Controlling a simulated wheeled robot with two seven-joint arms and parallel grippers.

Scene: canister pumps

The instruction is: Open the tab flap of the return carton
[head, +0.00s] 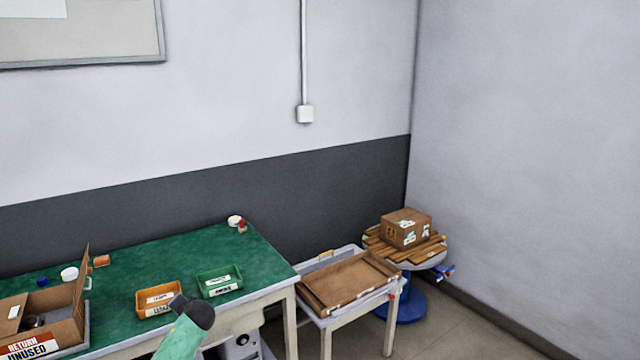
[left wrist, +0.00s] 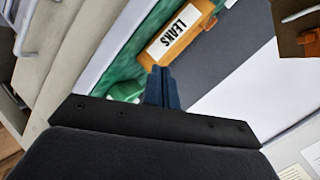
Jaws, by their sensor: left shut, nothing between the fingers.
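The return carton (head: 62,331), brown with a red and white "RETURN UNUSED" label, stands at the lower left of the head view, cut off by the frame edge. Its top is open there, and a tall brown flap (head: 83,285) stands upright at its right side. Small items show inside; a tab flap cannot be told apart. In the left wrist view my left gripper (left wrist: 160,72) is shut and empty, its dark blue fingertips close to an orange bin (left wrist: 176,38) labelled "LEAKS". I cannot tell whether they touch. My right gripper is not seen.
The green-topped bench (head: 150,250) holds the carton, an orange bin (head: 150,304), a green bin (head: 220,282) and small white parts. A side table with a wooden tray (head: 345,285) and a stand with a cardboard box (head: 405,230) are at right.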

